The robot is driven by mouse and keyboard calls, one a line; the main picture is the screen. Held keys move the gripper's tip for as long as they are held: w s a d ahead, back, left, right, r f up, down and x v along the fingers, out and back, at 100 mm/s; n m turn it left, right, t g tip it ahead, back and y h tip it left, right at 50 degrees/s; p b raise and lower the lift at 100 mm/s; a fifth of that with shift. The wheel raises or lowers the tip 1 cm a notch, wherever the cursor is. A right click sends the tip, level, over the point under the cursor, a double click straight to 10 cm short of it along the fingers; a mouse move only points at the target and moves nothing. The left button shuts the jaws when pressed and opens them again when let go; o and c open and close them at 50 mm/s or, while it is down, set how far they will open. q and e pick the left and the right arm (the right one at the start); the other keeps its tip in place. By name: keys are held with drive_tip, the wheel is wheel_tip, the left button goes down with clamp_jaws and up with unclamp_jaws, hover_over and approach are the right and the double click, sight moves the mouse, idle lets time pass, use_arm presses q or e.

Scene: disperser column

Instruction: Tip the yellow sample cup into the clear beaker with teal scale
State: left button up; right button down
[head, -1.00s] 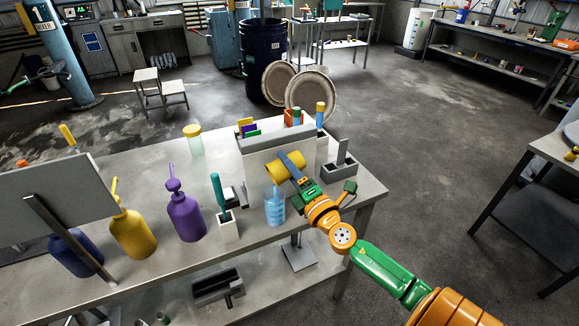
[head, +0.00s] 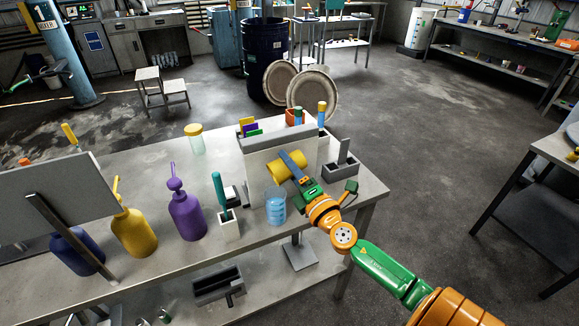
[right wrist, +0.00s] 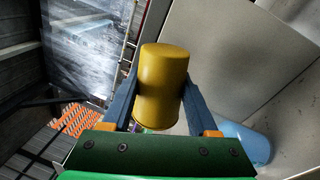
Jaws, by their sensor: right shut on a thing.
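The yellow sample cup (head: 287,167) is held in the air by my right gripper (head: 292,162), which is shut on it. The cup lies tilted well over onto its side, above and slightly right of the clear beaker. In the right wrist view the cup (right wrist: 163,88) sits between the two blue fingers (right wrist: 160,100). The clear beaker (head: 275,206) with bluish scale marks stands upright on the table, below the cup; its bluish side shows in the right wrist view (right wrist: 245,142). The cup's contents are not visible. My left gripper is not in view.
The table (head: 160,170) also carries purple (head: 187,217) and yellow (head: 134,232) pump bottles. A white holder with a teal-handled tool (head: 228,225) stands left of the beaker. A white box-like stand (head: 262,150) is behind the cup, and a grey holder (head: 340,168) is to its right.

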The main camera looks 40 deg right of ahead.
sight(297, 155)
drive_tip(key=shift+d+r, duration=0.1)
drive_tip(key=shift+r, duration=0.15)
drive_tip(key=r+m+p, duration=0.1)
drive_tip(key=m, duration=0.1)
drive_tip(key=d+r+m+h+p, duration=0.1)
drive_tip(key=m, duration=0.1)
drive_tip(key=d+r+m+p, duration=0.1)
drive_tip(key=m, duration=0.2)
drive_tip(key=shift+s+r+h, duration=0.1)
drive_tip(key=shift+r+h, duration=0.2)
drive_tip(key=shift+r, duration=0.05)
drive_tip(key=r+m+p, duration=0.1)
drive_tip(key=m, duration=0.4)
drive_tip(key=d+r+m+g+p, duration=0.1)
drive_tip(key=m+p, duration=0.1)
drive_tip(key=m, duration=0.3)
drive_tip(key=r+m+g+h+p, duration=0.1)
drive_tip(key=r+m+p, duration=0.1)
drive_tip(key=m, duration=0.3)
drive_tip(key=shift+s+d, duration=0.2)
drive_tip(key=shift+d, duration=0.1)
drive_tip(key=shift+r+m, duration=0.1)
drive_tip(key=shift+m, duration=0.4)
drive_tip(key=shift+f, duration=0.2)
drive_tip(key=shift+r, duration=0.1)
